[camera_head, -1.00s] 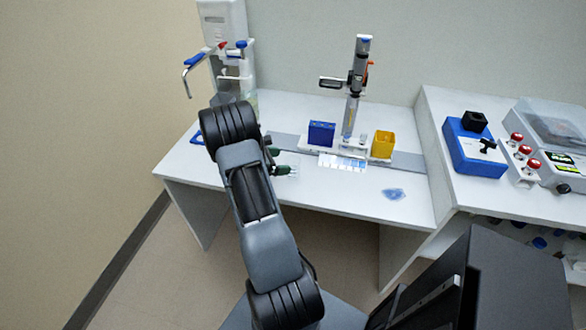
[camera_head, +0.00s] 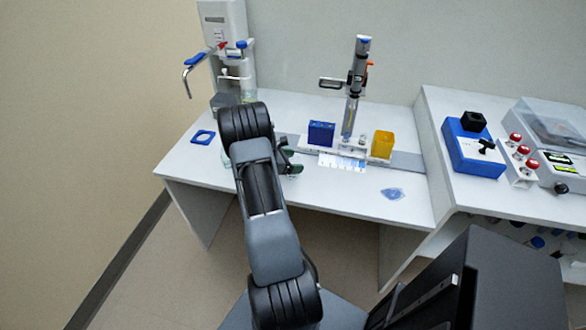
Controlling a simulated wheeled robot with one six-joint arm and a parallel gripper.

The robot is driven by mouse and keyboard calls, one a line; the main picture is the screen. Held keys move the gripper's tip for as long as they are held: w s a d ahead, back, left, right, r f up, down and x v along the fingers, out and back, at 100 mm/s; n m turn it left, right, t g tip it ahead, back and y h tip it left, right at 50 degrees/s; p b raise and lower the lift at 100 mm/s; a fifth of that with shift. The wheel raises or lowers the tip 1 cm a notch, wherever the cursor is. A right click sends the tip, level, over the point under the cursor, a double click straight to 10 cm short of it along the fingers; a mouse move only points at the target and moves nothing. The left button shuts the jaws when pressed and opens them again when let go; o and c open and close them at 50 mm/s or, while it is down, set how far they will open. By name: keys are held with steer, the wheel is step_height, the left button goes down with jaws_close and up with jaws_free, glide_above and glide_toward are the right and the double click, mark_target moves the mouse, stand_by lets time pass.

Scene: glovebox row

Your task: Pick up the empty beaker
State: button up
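My gripper (camera_head: 291,162) is low over the left half of the white table, pointing right. Its two dark green fingertips show apart with a gap between them, and I see nothing held there. My arm covers the rest of the gripper and part of the table. I cannot make out the empty beaker for certain. A pale, clear edge (camera_head: 226,152) shows just left of my arm, too small to tell what it is. A clear vessel (camera_head: 248,94) stands at the dispenser, partly hidden by my arm.
A dispenser (camera_head: 222,30) with a blue-handled tap stands at the back left. A blue square frame (camera_head: 203,137) lies left of my arm. A blue box (camera_head: 321,133), an upright instrument (camera_head: 354,90) and a yellow box (camera_head: 382,144) stand behind. The table's front right is mostly clear.

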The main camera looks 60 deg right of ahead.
steer(key=c, duration=0.7)
